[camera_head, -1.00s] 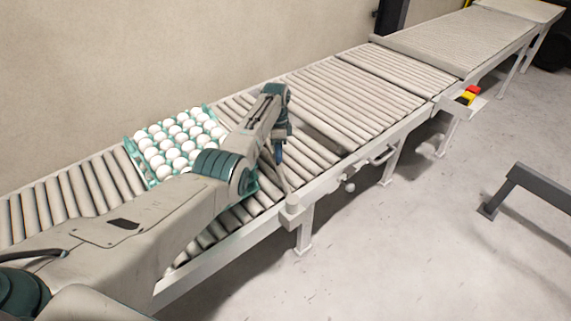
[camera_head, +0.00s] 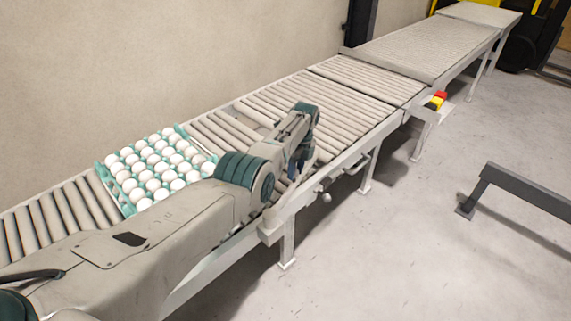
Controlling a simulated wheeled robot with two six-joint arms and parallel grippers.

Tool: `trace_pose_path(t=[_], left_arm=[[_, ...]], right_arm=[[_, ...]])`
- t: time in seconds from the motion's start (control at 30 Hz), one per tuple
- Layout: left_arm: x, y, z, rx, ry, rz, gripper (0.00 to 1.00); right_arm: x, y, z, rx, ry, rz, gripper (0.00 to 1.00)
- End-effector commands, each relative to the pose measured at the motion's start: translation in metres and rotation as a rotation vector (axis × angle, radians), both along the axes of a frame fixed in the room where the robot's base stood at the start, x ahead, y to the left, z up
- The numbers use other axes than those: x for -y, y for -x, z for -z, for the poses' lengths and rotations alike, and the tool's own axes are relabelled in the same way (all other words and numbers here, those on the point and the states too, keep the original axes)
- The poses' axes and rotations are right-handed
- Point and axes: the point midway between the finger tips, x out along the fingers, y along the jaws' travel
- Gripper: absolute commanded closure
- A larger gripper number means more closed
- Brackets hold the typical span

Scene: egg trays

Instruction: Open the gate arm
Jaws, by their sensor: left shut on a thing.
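My left gripper (camera_head: 300,168) is over the rollers near the conveyor's front rail, to the right of the gate post, shut on the gate arm. The gate arm's pale post (camera_head: 270,230) stands on the front rail. Most of the gate arm is hidden behind my left forearm and gripper, so its exact angle cannot be told. A teal tray of white eggs (camera_head: 104,172) lies on the rollers to the left, partly covered by my left arm. My right gripper is not in view.
The roller conveyor (camera_head: 350,86) runs from lower left to upper right along a beige wall. A red and yellow button box (camera_head: 436,101) is on its front side. A dark grey low barrier (camera_head: 520,186) stands on the floor at right. The floor between is clear.

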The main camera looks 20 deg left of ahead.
Motion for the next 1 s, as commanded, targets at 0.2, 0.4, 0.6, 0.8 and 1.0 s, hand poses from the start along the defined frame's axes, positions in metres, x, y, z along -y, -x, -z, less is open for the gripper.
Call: trace_pose_path(t=[0.2, 0.4, 0.6, 0.8, 1.0], left_arm=[[0.017, 0.003, -0.005, 0.004, 0.000, 0.107, 1.00], [0.025, 0.006, -0.003, 0.004, 0.000, 0.154, 1.00], [0.027, 0.006, -0.002, 0.005, 0.000, 0.167, 1.00], [0.026, 0.006, -0.002, 0.005, 0.000, 0.166, 1.00], [0.026, 0.007, -0.002, 0.004, 0.000, 0.165, 0.48]], right_arm=[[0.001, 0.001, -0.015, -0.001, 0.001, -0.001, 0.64], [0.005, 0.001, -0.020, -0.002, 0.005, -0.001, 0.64], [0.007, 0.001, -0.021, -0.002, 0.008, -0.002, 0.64], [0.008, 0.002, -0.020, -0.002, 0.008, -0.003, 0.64], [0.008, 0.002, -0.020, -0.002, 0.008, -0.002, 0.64]])
